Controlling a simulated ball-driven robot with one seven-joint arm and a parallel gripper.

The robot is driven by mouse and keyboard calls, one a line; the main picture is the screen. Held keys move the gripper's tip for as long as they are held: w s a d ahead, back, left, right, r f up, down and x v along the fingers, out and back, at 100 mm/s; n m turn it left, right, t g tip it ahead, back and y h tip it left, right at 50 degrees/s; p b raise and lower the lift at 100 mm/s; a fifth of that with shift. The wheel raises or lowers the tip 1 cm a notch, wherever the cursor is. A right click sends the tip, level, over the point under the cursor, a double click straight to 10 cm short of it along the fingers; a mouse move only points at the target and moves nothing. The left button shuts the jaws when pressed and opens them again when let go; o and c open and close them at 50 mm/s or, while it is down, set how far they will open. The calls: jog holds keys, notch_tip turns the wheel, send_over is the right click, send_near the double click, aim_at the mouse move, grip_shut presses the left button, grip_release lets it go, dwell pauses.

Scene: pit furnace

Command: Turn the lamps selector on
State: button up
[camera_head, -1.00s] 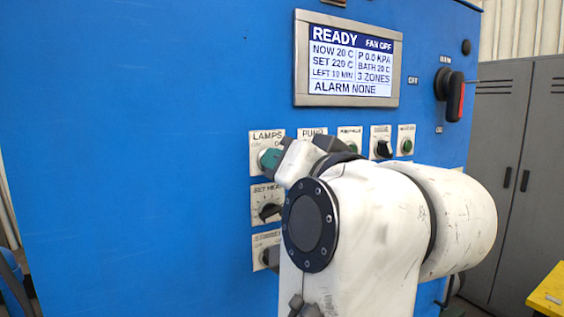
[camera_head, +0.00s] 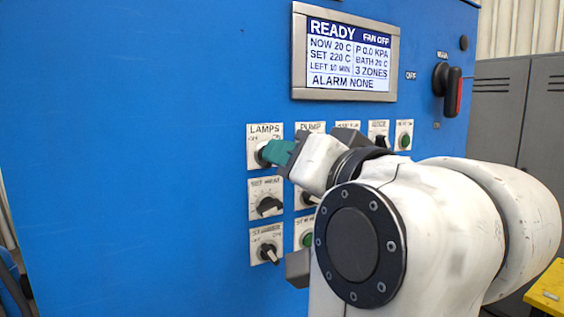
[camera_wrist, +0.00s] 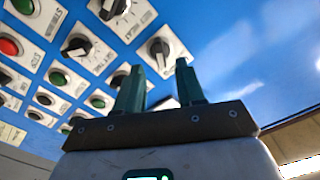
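The lamps selector (camera_head: 262,154) is a dark round knob on a white plate marked LAMPS, top left of the control group. In the wrist view the lamps selector (camera_wrist: 160,50) shows beyond and between the fingertips. My gripper (camera_head: 276,152) has green fingers just right of the knob in the head view and partly covers it. In the wrist view my gripper (camera_wrist: 161,72) is open, with a gap between its two fingers.
The set heat knob (camera_head: 268,206) and stirrer selector (camera_head: 268,252) sit below. The display (camera_head: 346,54) reads READY, ALARM NONE. A red-and-black rotary handle (camera_head: 449,90) is at right. Grey lockers (camera_head: 510,110) and a yellow surface (camera_head: 549,292) stand further right. My arm hides several controls.

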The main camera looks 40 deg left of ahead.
jog(key=b+v, duration=0.1)
jog(key=v, duration=0.6)
jog(key=shift+d, duration=0.2)
jog(key=w+d+f+m+t+h, duration=0.1)
jog(key=w+d+f+m+h, duration=0.3)
jog(key=f, duration=0.8)
jog(key=w+d+f+m+h, duration=0.1)
jog(key=d+f+h, duration=0.3)
jog(key=d+f, duration=0.8)
jog(key=w+d+f+h, duration=0.1)
jog(key=d+f+h, duration=0.2)
jog(key=d+f, duration=0.95)
jog(key=s+d+f+m+g+h, duration=0.1)
jog(key=s+d+f, duration=0.25)
jog(key=f, duration=0.25)
jog(key=s+d+f+g+h, duration=0.1)
jog(key=s+d+f+h, duration=0.1)
jog(key=s+d+f, duration=0.3)
jog(key=s+d+f+m+g+h, duration=0.1)
jog(key=s+f, duration=0.2)
jog(key=f, duration=0.4)
jog(key=s+d+f+g+h, duration=0.1)
jog(key=s+d+f+g, duration=0.1)
jog(key=s, duration=0.5)
jog(key=s+d+f+g, duration=0.1)
jog(key=s+d+f, duration=0.4)
jog(key=s, duration=0.3)
jog(key=shift+s+m+g+h, duration=0.25)
jog(key=shift+m+g+h, duration=0.15)
jog(key=shift+c, duration=0.2)
